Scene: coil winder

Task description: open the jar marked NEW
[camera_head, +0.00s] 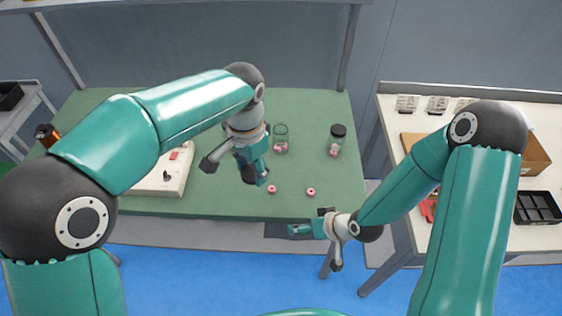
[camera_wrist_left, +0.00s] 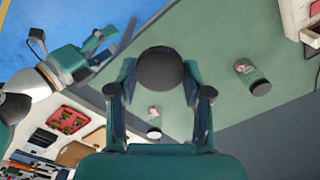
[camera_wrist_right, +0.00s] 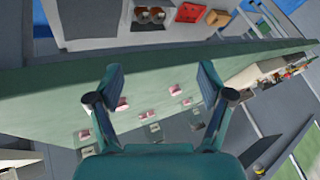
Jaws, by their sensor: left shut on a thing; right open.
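One clear jar (camera_head: 281,145) stands on the green bench with pink inside; its top looks open. A second clear jar (camera_head: 335,149) to its right wears a black lid (camera_head: 338,130). No NEW marking is legible. My left gripper (camera_head: 256,174) is above the bench, left of and nearer than the open-looking jar. In the left wrist view its fingers are shut on a dark round lid (camera_wrist_left: 160,68). Both jars show beyond it, one below (camera_wrist_left: 154,121) and one to the right (camera_wrist_left: 250,76). My right gripper (camera_head: 300,229) is open and empty at the bench's front edge.
Two pink rings (camera_head: 272,189) (camera_head: 311,192) lie on the bench (camera_head: 225,203) in front of the jars. A pale switch box (camera_head: 170,172) is at left, partly behind my left arm. A side table (camera_head: 385,115) with trays and boxes stands at right.

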